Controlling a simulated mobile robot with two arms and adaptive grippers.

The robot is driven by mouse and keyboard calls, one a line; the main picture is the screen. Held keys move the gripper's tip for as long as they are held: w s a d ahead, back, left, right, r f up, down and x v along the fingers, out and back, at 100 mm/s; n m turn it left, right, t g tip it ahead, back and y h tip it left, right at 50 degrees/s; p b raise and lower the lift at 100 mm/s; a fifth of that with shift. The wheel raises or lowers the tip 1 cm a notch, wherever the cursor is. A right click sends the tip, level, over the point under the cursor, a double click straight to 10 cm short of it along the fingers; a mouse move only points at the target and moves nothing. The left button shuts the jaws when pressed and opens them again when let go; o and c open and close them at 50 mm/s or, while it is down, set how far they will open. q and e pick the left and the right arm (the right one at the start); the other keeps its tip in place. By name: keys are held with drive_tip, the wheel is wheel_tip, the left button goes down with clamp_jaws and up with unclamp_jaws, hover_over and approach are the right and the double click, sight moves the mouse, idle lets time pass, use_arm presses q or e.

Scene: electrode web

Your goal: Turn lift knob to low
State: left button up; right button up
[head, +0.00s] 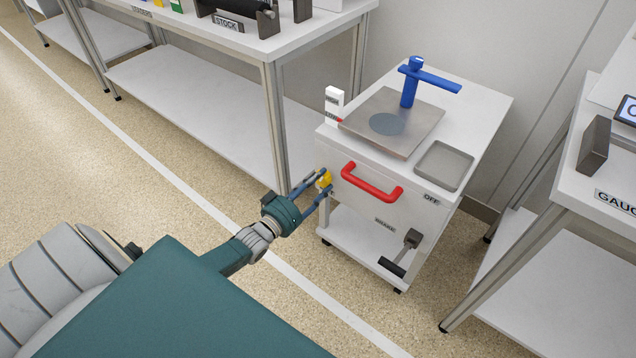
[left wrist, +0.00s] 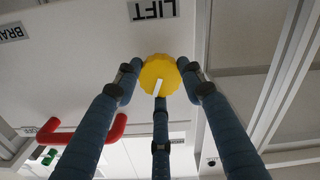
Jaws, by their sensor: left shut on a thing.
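The lift knob is yellow and round and sits on the front face of the white cart, at its left side in the head view (head: 323,180). In the left wrist view the yellow knob (left wrist: 157,70) has a white pointer mark, and a LIFT label (left wrist: 153,9) shows upside down by it. My left gripper (head: 321,183) is at the knob, its blue fingers shut around the knob's rim; it also shows in the left wrist view (left wrist: 160,80). My right gripper is not in view.
The white cart (head: 480,110) carries a metal plate (head: 420,125), a blue post with an arm (head: 410,85) and a grey tray (head: 444,166). A red handle (head: 371,184) is close right of the knob. A brake pedal (head: 392,267) is below. Tables stand on both sides.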

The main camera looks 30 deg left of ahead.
use_arm(q)
drive_tip(key=shift+w+a+r+n, duration=0.15)
drive_tip(key=shift+r+n, duration=0.15)
drive_tip(key=shift+n, duration=0.65)
drive_tip(key=shift+w+a+r+n, duration=0.15)
drive_tip(key=shift+r+n, duration=0.1)
drive_tip(key=shift+n, duration=0.7)
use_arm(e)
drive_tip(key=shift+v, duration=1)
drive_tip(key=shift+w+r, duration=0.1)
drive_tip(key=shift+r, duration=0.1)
use_arm(q)
drive_tip(key=shift+a, duration=0.1)
drive_tip(key=o, duration=1.1)
drive_tip(key=shift+o, duration=0.2)
drive_tip(key=shift+s+f, duration=0.15)
drive_tip(key=shift+f, duration=0.05)
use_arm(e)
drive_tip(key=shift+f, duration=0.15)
